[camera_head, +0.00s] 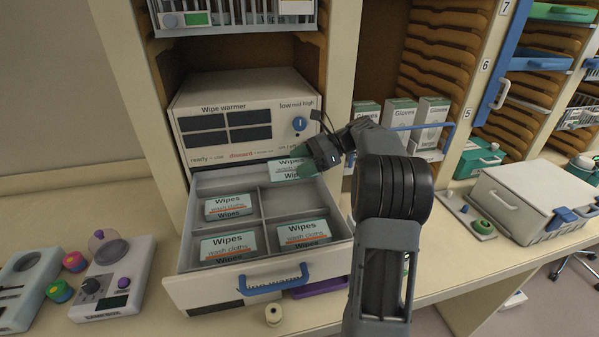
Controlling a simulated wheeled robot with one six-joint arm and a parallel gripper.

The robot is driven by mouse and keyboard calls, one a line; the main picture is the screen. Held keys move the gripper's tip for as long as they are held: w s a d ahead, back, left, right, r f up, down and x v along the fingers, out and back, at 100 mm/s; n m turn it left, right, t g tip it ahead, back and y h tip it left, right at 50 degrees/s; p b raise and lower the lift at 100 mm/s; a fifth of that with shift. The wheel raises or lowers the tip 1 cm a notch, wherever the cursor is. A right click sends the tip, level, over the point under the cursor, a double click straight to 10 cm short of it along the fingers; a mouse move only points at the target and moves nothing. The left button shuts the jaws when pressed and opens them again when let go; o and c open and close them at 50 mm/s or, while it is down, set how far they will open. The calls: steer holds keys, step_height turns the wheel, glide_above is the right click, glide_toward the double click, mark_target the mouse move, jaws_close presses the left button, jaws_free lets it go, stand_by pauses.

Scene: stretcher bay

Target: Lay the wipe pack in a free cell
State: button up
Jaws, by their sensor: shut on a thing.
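My gripper (317,160) is shut on a pale green and white wipe pack (290,169). It holds the pack at the back right of the open drawer (200,288), close to the warmer's front. I cannot tell how high the pack is above the drawer floor. The drawer is divided into cells. One wipe pack (229,206) lies in the middle left cell, another (228,246) in the front left, and another (303,234) in the front right. The middle right cell (286,200) looks empty. The back left part (222,181) also looks empty.
The wipe warmer (247,112) stands right behind the drawer. Glove boxes (430,124) stand on the shelf to the right, beyond my arm. A blue handle (274,284) is on the drawer front. A small cream spool-like item (273,315) stands before it.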

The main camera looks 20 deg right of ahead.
steer(key=shift+w+a+f, duration=0.15)
steer(key=shift+w+f, duration=0.25)
steer(key=shift+f, duration=1.7)
steer(key=shift+f, duration=0.2)
steer(key=shift+f, duration=0.35)
steer(key=o, duration=1)
steer(key=shift+f, duration=0.1)
steer(key=shift+r, duration=0.3)
steer(key=v, duration=1.2)
steer(key=shift+r+b, duration=0.35)
steer(key=shift+r, duration=0.1)
